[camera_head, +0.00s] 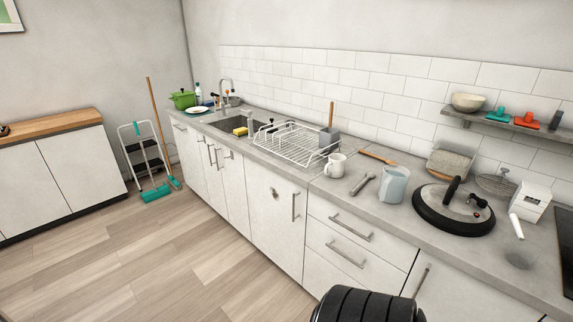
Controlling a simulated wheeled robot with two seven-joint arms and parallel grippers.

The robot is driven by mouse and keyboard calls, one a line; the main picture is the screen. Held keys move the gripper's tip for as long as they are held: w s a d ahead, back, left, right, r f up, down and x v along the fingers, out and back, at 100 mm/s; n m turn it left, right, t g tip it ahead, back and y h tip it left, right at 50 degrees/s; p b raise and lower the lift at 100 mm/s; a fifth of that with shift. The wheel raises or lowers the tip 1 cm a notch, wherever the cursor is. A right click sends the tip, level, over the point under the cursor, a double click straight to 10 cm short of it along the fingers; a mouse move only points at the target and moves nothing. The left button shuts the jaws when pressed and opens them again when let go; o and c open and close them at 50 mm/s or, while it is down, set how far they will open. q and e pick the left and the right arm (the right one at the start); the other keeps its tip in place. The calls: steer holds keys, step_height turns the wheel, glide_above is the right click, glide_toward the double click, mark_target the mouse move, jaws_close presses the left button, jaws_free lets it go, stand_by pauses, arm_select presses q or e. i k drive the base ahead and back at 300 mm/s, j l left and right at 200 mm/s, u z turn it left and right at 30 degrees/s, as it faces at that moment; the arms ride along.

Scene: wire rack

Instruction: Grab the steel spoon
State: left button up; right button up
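A short grey metal-looking utensil (362,184) lies on the grey countertop, between a white mug and a pale blue jug. It looks like the steel spoon, but it is too small to be sure of its shape. The white wire rack (262,139) stands on the counter beside the sink, with a grey cup (328,138) holding a wooden-handled tool at its right end. No other spoon can be made out in the rack. Neither of my grippers is in view.
The white mug (335,165) and pale jug (393,186) flank the utensil; a wooden utensil (377,157) lies behind it. A black-rimmed pan lid (453,214) is further right. Cabinets with bar handles (349,228) front the counter.

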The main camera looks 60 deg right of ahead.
mark_target(370, 174)
steer(key=k+l+z, duration=0.1)
steer(key=z, duration=2.5)
